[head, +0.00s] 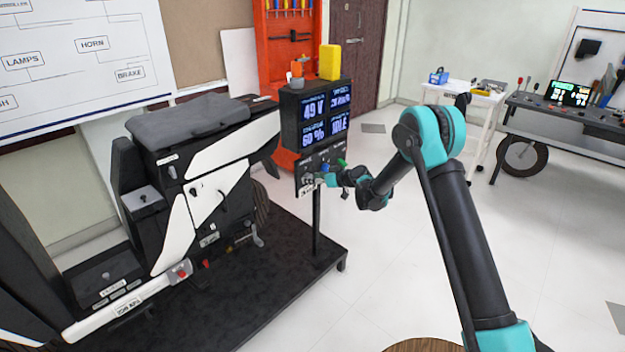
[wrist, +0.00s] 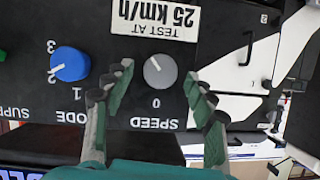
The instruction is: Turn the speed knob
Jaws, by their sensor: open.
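The speed knob (wrist: 160,71) is a round grey knob on a black panel (wrist: 215,45). In the wrist view the panel's lettering is upside down, with "SPEED" and "0" below the knob. The knob's white mark sits on its upper left part. My gripper (wrist: 157,84) is open, with one finger on each side of the knob. I see gaps between the fingers and the knob; I cannot tell the depth between them. In the head view my gripper (head: 319,179) is at the small control panel (head: 307,163) under the display and hides the grey knob.
A blue mode knob (wrist: 70,64) is beside the left finger, with its mark near "2". A "TEST AT 25 km/h" label (wrist: 157,18) is above the speed knob. The display (head: 316,112) stands over the panel. The black and white chassis rig (head: 205,190) is at left; open floor lies right.

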